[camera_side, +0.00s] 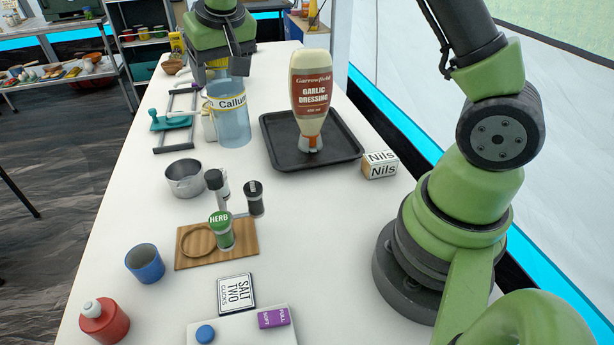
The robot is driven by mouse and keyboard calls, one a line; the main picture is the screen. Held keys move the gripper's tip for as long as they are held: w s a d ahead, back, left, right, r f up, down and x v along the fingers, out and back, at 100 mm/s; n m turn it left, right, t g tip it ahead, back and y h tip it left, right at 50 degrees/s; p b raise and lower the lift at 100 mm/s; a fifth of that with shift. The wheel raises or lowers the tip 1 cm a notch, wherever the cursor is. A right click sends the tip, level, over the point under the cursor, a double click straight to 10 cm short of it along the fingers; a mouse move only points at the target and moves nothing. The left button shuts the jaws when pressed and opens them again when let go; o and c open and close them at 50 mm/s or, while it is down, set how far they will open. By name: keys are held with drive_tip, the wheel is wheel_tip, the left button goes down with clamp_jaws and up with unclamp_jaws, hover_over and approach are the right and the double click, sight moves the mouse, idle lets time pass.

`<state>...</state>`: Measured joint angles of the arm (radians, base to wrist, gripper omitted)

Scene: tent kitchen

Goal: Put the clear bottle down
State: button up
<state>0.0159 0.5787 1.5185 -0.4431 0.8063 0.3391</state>
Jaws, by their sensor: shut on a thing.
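The clear bottle (233,128) is a see-through blue vessel with a white and yellow "Callum" label around its upper part. It is upright at the back middle of the white table (135,235). My gripper (222,66) is above and behind it, pointing down, with its fingers at the bottle's top. It is shut on the bottle. The fingertips are partly hidden, and I cannot tell whether the bottle's base touches the table.
Right of the bottle, a black tray (277,154) holds a garlic dressing bottle (311,95). A "Nils" block (379,165) stands beside the tray. A metal pot (185,180), a teal-handled rack (170,122) and a wooden board with shakers (243,240) are nearby.

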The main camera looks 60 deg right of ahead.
drive_tip(key=s+d+m+g+h, duration=0.25)
drive_tip(key=s+m+g, duration=0.45)
drive_tip(key=s+m, duration=1.35)
wheel_tip(320, 180, down, 10)
drive_tip(key=m, duration=0.1)
drive_tip(key=shift+w+d+r+y, duration=0.15)
drive_tip(key=shift+w+d+y, duration=0.05)
drive_tip(key=shift+w+y, duration=0.2)
drive_tip(key=o, duration=1.1)
drive_tip(key=shift+o, duration=0.2)
